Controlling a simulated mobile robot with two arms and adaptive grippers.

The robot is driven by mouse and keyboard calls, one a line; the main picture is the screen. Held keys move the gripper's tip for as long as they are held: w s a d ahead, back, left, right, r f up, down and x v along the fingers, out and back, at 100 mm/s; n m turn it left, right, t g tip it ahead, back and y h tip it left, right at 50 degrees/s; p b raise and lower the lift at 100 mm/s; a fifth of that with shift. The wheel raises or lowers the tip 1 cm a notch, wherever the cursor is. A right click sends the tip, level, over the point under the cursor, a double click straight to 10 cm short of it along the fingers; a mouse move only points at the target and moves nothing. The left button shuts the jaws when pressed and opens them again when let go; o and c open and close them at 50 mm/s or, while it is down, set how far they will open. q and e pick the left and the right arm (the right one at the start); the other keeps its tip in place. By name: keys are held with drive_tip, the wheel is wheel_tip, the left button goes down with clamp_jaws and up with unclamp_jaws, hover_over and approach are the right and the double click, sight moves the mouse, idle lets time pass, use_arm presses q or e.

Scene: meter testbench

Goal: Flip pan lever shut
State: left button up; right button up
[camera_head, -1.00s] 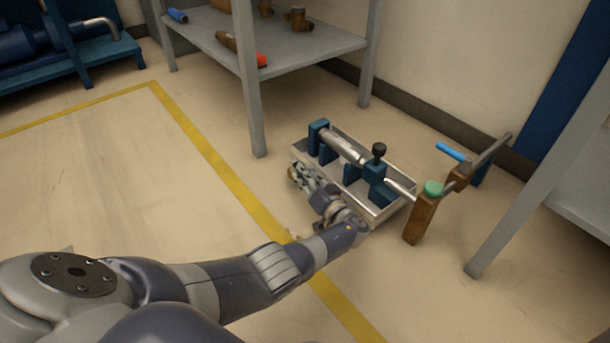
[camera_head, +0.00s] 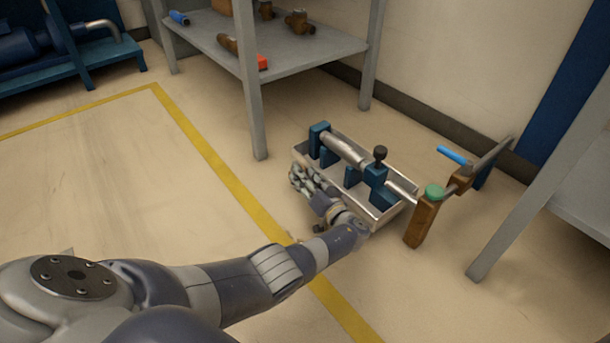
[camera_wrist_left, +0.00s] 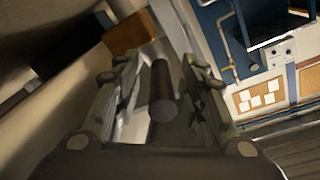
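The pan (camera_head: 385,215) is a shallow light metal tray on the floor. It bears a silver cylinder (camera_head: 343,149) on dark blue supports and a black knob (camera_head: 380,153). A blue-handled lever (camera_head: 453,155) stands out beyond the pan's right end, near brown fittings; I cannot tell whether it is the pan lever. My left gripper (camera_head: 308,182) is at the pan's near left side, clear of the blue handle. In the left wrist view its fingers (camera_wrist_left: 157,70) are apart, with a dark rod (camera_wrist_left: 162,100) between them; contact is unclear. My right gripper is not in view.
A brown post with a green top (camera_head: 432,191) stands at the pan's right end. Grey shelf legs (camera_head: 250,80) rise behind and at the right (camera_head: 505,220). The floor to the left, inside the yellow line (camera_head: 215,160), is clear.

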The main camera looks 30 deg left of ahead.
use_arm(q)
drive_tip(key=shift+r, duration=0.1)
drive_tip(key=shift+r, duration=4.9)
